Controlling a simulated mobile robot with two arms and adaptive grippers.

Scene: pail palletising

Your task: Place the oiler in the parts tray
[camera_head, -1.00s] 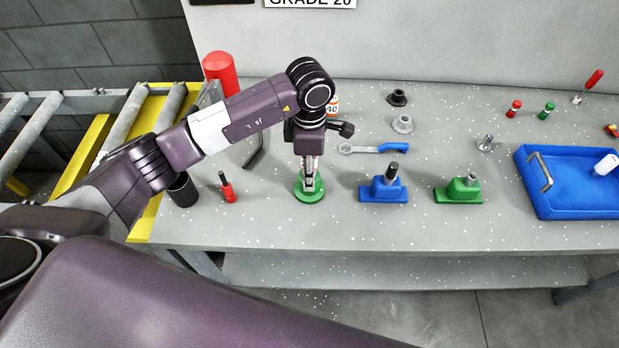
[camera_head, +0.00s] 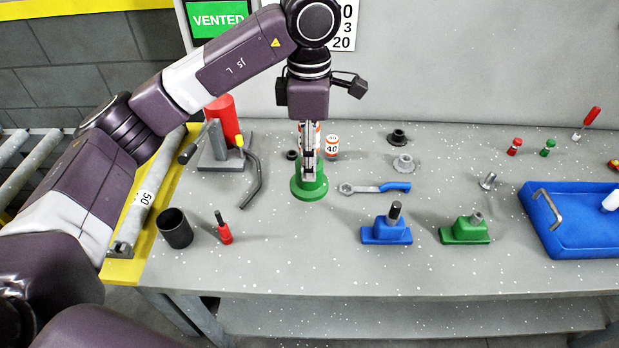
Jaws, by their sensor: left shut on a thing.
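The oiler (camera_head: 308,189), a green thing with a wide round base, is left of the wrench at the middle of the bench. My left gripper (camera_head: 308,172) points straight down and is shut on its upper part, which the fingers mostly hide. I cannot tell surely whether its base is clear of the bench top. The blue parts tray (camera_head: 590,252) with a grey handle is at the right edge, partly cut off, with a white object in it. My right gripper is out of view.
A black cup (camera_head: 175,228) and red-bodied tool (camera_head: 224,233) are at left. Labelled bottles (camera_head: 331,147) are behind. The front strip of the bench (camera_head: 400,270) is clear.

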